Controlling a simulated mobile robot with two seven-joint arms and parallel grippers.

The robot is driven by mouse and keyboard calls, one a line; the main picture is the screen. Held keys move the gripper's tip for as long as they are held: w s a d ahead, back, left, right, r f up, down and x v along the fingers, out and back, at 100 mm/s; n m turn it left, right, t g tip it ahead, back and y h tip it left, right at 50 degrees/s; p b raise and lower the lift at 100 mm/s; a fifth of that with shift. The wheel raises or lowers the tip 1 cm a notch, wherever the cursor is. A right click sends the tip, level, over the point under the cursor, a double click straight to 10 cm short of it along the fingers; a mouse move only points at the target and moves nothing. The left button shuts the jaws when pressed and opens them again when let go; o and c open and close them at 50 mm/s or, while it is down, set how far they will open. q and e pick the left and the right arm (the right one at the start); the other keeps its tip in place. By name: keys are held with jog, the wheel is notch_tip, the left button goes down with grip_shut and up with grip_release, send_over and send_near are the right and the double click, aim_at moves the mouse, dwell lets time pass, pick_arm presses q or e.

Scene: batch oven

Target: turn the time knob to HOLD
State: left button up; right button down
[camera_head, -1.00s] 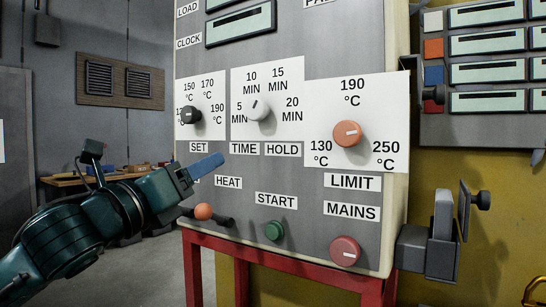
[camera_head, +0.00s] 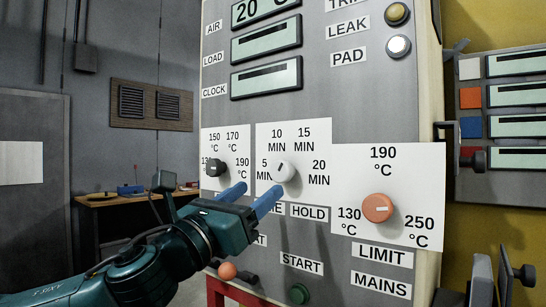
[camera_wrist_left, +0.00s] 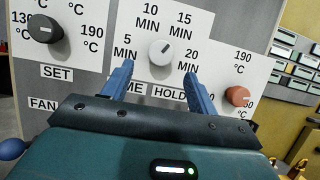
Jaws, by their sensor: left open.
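The time knob (camera_head: 282,171) is a pale grey-white knob on a white scale plate marked 5, 10, 15 and 20 MIN. In the left wrist view the knob (camera_wrist_left: 160,53) shows between and slightly above the fingertips (camera_wrist_left: 159,69), not clasped. The gripper partly hides the TIME label. My right gripper is not in view.
The dark set knob (camera_head: 213,168) is left of the time knob and the orange limit knob (camera_head: 377,208) is right. Below are the green start button (camera_head: 299,293) and an orange-tipped lever (camera_head: 227,271). A latch (camera_head: 470,158) juts from the panel's right side.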

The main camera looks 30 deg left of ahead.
aim_at(278, 175)
pick_arm(q)
jog(key=shift+w+a+r+p, duration=0.15)
jog(key=shift+w+r+p, duration=0.05)
jog(key=shift+w+p, duration=0.25)
jog(key=shift+w+a+r+p, duration=0.1)
jog(key=shift+w+r+p, duration=0.1)
jog(key=shift+w+p, duration=0.25)
jog(key=shift+w+d+r, duration=0.25)
jog(key=shift+w+d, duration=0.15)
jog(key=shift+w, duration=0.2)
jog(key=shift+w+r, duration=0.25)
jog(key=shift+w, duration=0.45)
jog(key=shift+w+d+r+p, duration=0.1)
jog(key=shift+w+r+p, duration=0.2)
jog(key=shift+w, duration=0.25)
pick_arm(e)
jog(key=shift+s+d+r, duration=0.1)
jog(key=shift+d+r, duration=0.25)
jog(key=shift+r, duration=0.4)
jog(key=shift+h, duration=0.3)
pick_arm(q)
jog(key=c, duration=1)
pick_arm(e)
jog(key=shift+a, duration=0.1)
